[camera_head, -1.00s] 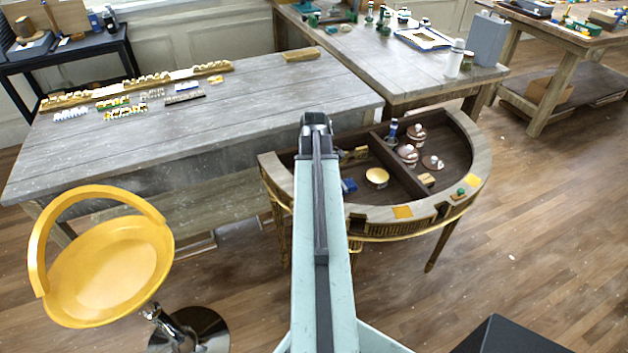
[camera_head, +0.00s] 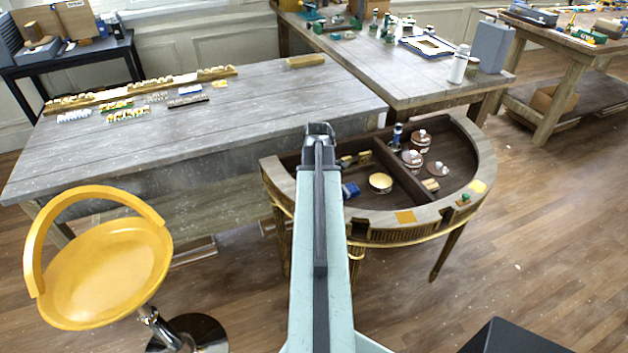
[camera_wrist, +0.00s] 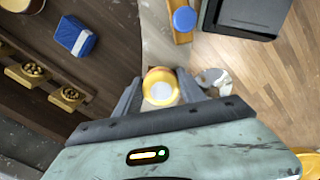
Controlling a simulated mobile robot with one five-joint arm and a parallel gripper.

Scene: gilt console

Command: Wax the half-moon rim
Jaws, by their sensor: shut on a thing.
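The half-moon table's pale grey rim (camera_head: 375,222) curves around a dark sunken top in the head view. In the wrist view my gripper (camera_wrist: 160,98) is shut on a round amber thing (camera_wrist: 158,74) with a pale middle. The pale rim (camera_wrist: 157,42) runs just beyond it. I cannot tell whether the amber thing touches the rim. A round yellow tin (camera_head: 380,182) stands in the left compartment.
A blue packet (camera_head: 350,190) lies near the tin. Lidded pots (camera_head: 412,158) and a small blue bottle (camera_head: 397,135) stand in the table's right part. A long grey workbench (camera_head: 200,140) is behind, and a yellow stool (camera_head: 105,260) at left.

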